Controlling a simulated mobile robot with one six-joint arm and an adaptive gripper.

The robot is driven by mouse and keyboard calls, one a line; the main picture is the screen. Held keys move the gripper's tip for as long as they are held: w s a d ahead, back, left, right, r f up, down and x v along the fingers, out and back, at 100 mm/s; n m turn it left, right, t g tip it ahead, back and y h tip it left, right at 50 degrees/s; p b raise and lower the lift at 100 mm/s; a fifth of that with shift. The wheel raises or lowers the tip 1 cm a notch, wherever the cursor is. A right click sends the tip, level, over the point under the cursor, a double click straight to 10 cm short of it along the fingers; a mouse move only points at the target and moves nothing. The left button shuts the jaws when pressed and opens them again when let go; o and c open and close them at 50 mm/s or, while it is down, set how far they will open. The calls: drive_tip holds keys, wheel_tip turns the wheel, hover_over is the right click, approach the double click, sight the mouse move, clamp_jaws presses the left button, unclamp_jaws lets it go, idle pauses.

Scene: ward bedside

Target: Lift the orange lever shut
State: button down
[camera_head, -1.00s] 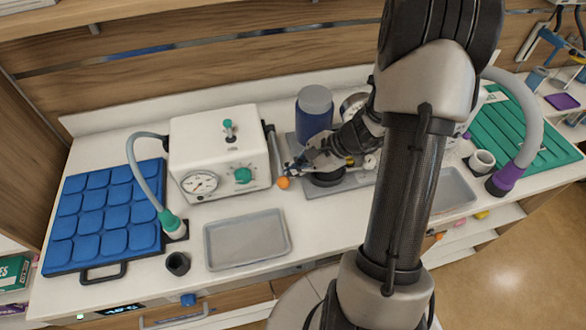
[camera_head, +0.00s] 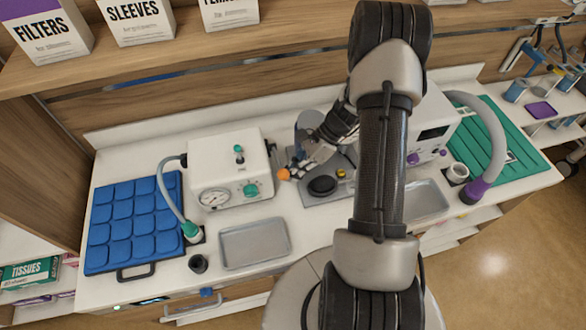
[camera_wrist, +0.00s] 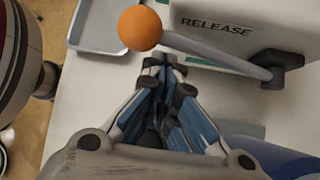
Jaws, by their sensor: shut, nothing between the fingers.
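The orange lever has a round orange knob (camera_head: 284,174) on a grey arm at the right side of the white gauge machine (camera_head: 230,150). In the wrist view the knob (camera_wrist: 140,28) is near, and its arm runs right to a dark pivot beside the word RELEASE. My gripper (camera_head: 293,172) is shut and empty, just right of the knob. In the wrist view its fingertips (camera_wrist: 166,62) are close against the knob and the near end of the arm. I cannot tell whether they touch. The lever's pivot is unclear in the head view.
A grey tray (camera_head: 254,262) lies in front of the machine, with a small dark cup (camera_head: 198,263) to its left. A blue padded mat (camera_head: 110,240) is further left. A grey plate with a black disc (camera_head: 322,187) lies under my arm. A second machine stands right.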

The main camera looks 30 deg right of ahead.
drive_tip(key=shift+w+d+r+p, duration=0.15)
drive_tip(key=shift+r+p, duration=0.15)
drive_tip(key=shift+r, duration=0.35)
drive_tip(key=shift+w+r+p, duration=0.15)
drive_tip(key=shift+r+p, duration=0.15)
drive_tip(key=shift+r, duration=0.3)
drive_tip(key=shift+w+r, duration=0.1)
drive_tip(key=shift+r, duration=0.05)
drive_tip(key=shift+r, duration=0.1)
